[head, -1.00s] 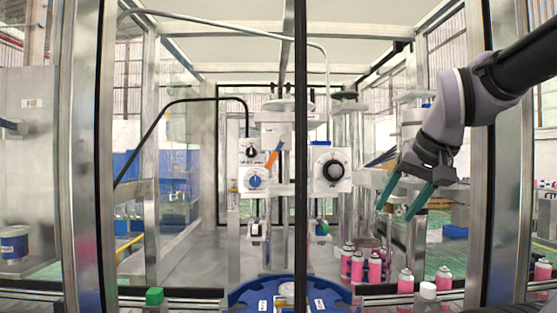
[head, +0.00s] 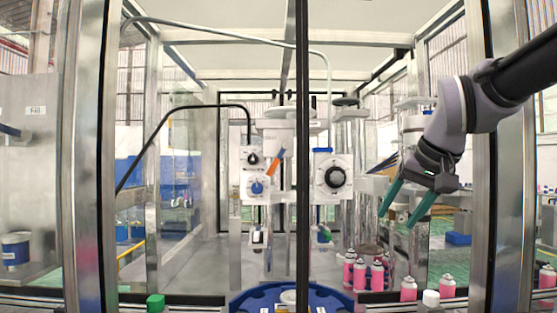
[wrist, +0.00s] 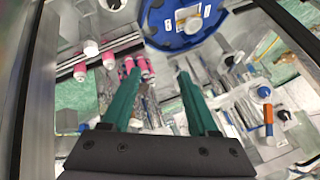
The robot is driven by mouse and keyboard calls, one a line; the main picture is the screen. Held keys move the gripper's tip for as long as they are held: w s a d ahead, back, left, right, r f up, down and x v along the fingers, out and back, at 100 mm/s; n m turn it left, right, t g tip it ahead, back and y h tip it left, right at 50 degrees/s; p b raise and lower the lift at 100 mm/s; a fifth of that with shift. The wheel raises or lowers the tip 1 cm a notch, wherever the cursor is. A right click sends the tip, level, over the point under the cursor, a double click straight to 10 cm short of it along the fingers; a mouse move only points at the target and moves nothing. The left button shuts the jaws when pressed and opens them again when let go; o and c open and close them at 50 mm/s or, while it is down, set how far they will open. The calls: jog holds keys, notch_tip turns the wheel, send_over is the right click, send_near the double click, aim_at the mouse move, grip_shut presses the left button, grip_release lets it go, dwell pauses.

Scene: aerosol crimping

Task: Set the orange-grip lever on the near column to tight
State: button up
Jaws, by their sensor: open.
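The orange-grip lever (head: 275,161) sits on the near column, beside a white control box (head: 252,173) with a black knob and a blue knob. Its grip tilts, with the upper end to the right. In the wrist view the orange grip (wrist: 268,120) shows at the right edge. My gripper (head: 402,209) is open and empty, to the right of the lever and well apart from it. Its two green fingers (wrist: 155,85) show in the wrist view with nothing between them. The lever's pivot is partly unclear at this size.
A dark vertical frame post (head: 302,150) stands just right of the lever. A second white box with a large black dial (head: 333,175) is beyond it. Several pink cans (head: 360,273) stand below my gripper. A blue round table (head: 270,292) is at the front centre.

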jog(key=shift+c, duration=0.7)
jog(key=n+g+y, duration=0.3)
jog(key=y, duration=0.1)
send_near(278, 159)
jog(key=f, duration=0.1)
jog(key=x, duration=1.1)
jog(key=shift+w+a+r, duration=0.1)
jog(key=shift+w+a, duration=0.15)
jog(key=shift+w, duration=0.05)
grip_shut()
